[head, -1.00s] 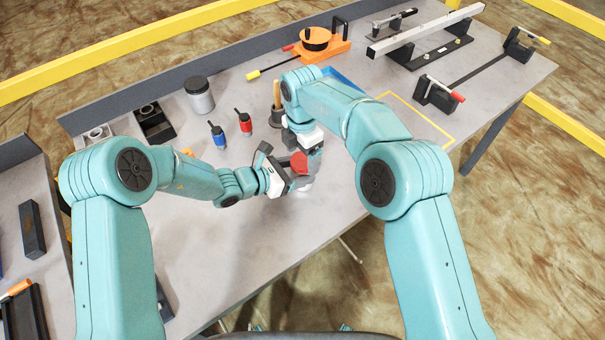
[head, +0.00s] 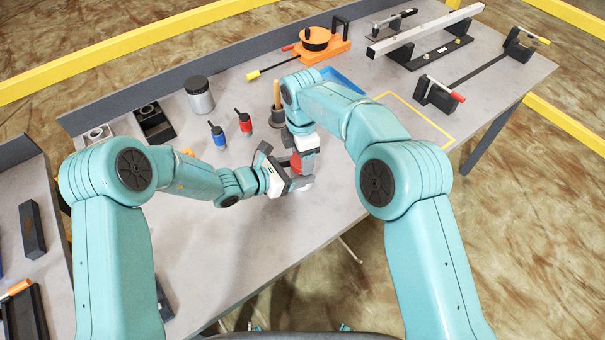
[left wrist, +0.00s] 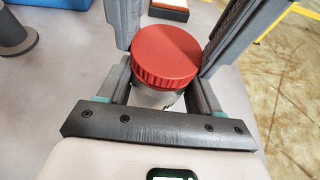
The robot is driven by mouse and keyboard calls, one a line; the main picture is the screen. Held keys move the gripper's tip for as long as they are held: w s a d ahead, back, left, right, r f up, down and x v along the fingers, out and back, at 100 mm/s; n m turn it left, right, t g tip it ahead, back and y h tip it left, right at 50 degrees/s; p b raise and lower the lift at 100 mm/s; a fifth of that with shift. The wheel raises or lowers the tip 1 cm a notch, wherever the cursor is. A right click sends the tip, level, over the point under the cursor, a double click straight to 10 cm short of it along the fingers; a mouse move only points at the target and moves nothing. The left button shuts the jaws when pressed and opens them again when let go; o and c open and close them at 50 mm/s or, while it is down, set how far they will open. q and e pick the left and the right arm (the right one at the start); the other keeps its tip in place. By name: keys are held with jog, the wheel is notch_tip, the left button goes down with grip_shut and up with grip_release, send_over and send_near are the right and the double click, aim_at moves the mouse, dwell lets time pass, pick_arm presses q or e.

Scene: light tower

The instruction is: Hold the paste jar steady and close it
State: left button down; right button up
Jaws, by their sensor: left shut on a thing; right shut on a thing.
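The paste jar has a red ribbed lid (left wrist: 166,55) and a pale body (left wrist: 158,97), seen in the left wrist view. The lid sits level on top of the body; how tight it is I cannot tell. My left gripper (left wrist: 160,92) is shut around the body, one finger on each side. My right gripper (head: 299,156) comes down from above, its dark fingers on both sides of the lid, shut on it. In the head view the red lid (head: 297,165) shows between my two grippers, and most of the jar is hidden.
A red bottle (head: 245,123), a blue bottle (head: 218,136) and a grey jar with a dark lid (head: 199,96) stand behind on the grey table (head: 240,210). A dark holder with a wooden handle (head: 277,97) stands close behind my right gripper. The table front is clear.

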jog(key=o, duration=1.2)
jog(key=shift+c, duration=0.2)
jog(key=shift+r, duration=2.3)
jog(key=shift+c, duration=0.3)
notch_tip(320, 180, up, 4)
jog(key=n, duration=0.3)
jog(key=shift+f, duration=0.25)
jog(key=shift+f, duration=0.1)
